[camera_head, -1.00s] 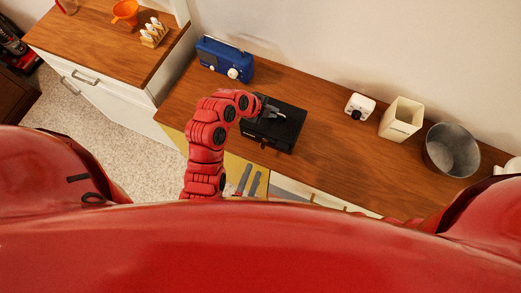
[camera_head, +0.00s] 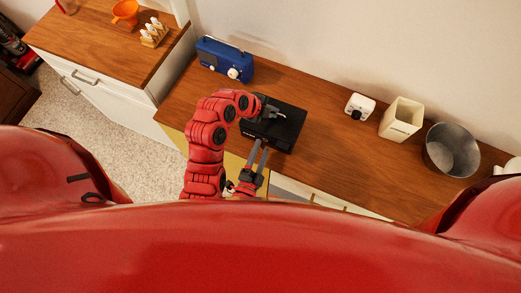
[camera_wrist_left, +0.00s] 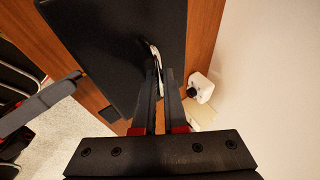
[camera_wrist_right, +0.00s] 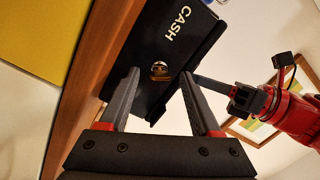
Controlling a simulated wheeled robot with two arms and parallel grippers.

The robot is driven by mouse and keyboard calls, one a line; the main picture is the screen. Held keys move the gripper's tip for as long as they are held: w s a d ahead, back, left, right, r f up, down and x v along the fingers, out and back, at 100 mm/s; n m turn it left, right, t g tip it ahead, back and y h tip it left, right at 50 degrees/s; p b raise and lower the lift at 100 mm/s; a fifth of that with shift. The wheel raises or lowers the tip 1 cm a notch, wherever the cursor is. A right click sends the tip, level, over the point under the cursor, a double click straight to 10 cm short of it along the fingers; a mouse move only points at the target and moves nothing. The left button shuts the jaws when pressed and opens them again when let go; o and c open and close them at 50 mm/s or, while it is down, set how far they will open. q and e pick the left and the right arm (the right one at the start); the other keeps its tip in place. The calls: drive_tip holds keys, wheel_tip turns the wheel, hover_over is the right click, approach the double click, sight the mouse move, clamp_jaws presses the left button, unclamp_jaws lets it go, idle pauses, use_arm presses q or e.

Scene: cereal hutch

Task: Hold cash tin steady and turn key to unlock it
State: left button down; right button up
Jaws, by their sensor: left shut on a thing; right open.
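The black cash tin (camera_head: 289,128) lies on the wooden counter; its front with the word CASH shows in the right wrist view (camera_wrist_right: 150,40). A small brass lock with what looks like the key (camera_wrist_right: 160,71) is on that front. My left gripper (camera_head: 266,112) is over the lid, shut on the tin's silver handle (camera_wrist_left: 157,58). My right gripper (camera_head: 262,142) is at the tin's front edge. In the right wrist view its open fingers (camera_wrist_right: 160,75) stand on either side of the key; I cannot tell whether they touch it.
A blue radio (camera_head: 225,60) stands left of the tin. A white device (camera_head: 360,106), a cream container (camera_head: 401,119) and a metal bucket (camera_head: 451,150) stand to the right. The counter (camera_head: 325,140) is clear just right of the tin.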

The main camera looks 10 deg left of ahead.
clamp_jaws()
idle(0.5)
drive_tip(key=n, duration=0.4)
drive_tip(key=shift+d+n+g, duration=0.1)
drive_tip(key=shift+n+g, duration=0.2)
drive_tip(key=shift+n, duration=0.1)
drive_tip(key=n, duration=0.6)
drive_tip(key=shift+r+h, duration=0.1)
drive_tip(key=shift+h, duration=0.3)
drive_tip(key=shift+a+n, duration=0.2)
drive_tip(key=shift+n, duration=0.2)
unclamp_jaws()
